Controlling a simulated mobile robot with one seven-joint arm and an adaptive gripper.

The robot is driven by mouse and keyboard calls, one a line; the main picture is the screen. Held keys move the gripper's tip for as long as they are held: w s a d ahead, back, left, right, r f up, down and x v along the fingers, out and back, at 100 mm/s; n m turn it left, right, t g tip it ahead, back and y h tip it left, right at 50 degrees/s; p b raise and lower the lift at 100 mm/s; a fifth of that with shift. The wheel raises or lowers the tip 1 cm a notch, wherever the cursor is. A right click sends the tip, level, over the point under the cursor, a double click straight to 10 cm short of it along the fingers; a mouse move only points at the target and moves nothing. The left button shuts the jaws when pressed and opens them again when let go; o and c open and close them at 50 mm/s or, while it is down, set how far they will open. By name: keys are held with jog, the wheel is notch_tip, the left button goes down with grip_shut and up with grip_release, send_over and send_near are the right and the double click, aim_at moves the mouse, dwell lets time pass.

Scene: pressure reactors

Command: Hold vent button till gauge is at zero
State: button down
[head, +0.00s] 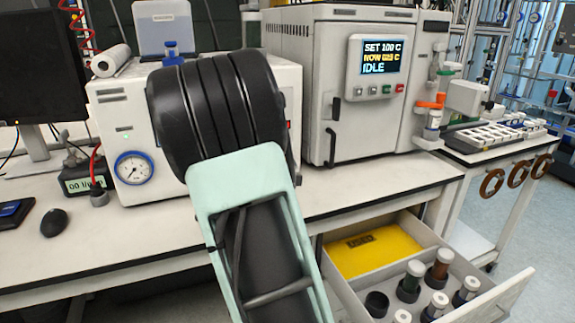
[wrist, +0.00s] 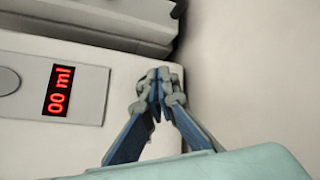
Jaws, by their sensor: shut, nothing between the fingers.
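The round gauge (head: 133,168) with a blue rim is on the front of a white reactor unit (head: 108,100) at the left in the head view; its needle is too small to read surely. My gripper (wrist: 157,112) shows in the wrist view with its blue-grey fingers shut and empty, in front of a white surface. My arm hides much of the reactor unit's front and my gripper in the head view. I cannot make out a labelled vent button. A round grey button-like disc (wrist: 9,82) shows at the left edge of the wrist view, beside a red display (wrist: 61,90) reading "00 ml".
A larger reactor (head: 345,80) with an "IDLE" screen stands right of my arm. An open drawer (head: 490,300) with several capped vials and a yellow section juts out below the bench (head: 350,190). A mouse (head: 54,222) lies at the left.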

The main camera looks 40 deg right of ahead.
jog(key=shift+s+a, duration=0.1)
jog(key=shift+s, duration=0.3)
jog(key=shift+s+a+b, duration=0.2)
jog(key=shift+s+b, duration=0.2)
jog(key=shift+s, duration=0.4)
jog(key=shift+s+a+b, duration=0.2)
jog(key=shift+s+b, duration=0.15)
jog(key=shift+s, duration=0.45)
jog(key=shift+s+a+b, duration=0.2)
jog(key=shift+s+b, duration=0.2)
jog(key=shift+s, duration=0.4)
